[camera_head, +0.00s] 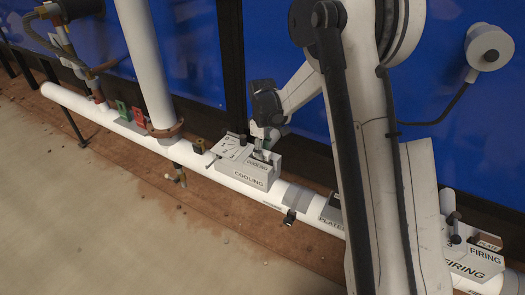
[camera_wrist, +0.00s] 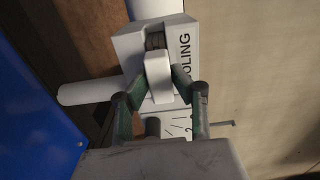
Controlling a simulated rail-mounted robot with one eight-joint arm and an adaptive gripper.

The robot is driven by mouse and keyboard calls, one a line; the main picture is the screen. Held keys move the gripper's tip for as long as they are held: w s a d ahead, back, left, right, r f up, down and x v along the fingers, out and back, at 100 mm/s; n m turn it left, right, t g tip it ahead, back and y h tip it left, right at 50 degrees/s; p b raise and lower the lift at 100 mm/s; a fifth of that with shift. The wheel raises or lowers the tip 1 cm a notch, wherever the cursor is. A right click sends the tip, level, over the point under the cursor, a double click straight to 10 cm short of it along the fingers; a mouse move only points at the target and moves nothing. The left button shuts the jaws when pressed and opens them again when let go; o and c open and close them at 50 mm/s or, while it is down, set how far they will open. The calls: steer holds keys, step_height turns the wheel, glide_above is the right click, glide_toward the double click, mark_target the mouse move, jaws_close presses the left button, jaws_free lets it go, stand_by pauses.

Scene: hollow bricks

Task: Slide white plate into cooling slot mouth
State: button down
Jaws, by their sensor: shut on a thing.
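The white plate (camera_wrist: 159,82) is a small pale block between the two green-grey fingers of my gripper (camera_wrist: 161,74) in the wrist view. My gripper is shut on it. The grey-white cooling box (camera_wrist: 124,48), lettered COOLING, lies just beyond the plate, with a dark slot mouth (camera_wrist: 155,39) at the plate's far end. I cannot tell whether the plate's far end is inside the mouth. In the head view, my gripper (camera_head: 264,146) is over the right part of the cooling box (camera_head: 246,176), hiding much of the plate and slot.
The cooling box sits on a long white pipe (camera_head: 215,176). A marked dial face (camera_head: 232,147) is on its left part. A box lettered FIRING (camera_head: 474,262) stands at the lower right. A thick vertical white pipe (camera_head: 147,65) rises left, and blue panels (camera_head: 190,45) stand behind.

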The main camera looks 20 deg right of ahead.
steer(key=shift+f, duration=0.35)
steer(key=c, duration=1.4)
jaws_free()
step_height(320, 180, up, 12)
steer(key=shift+r, duration=0.1)
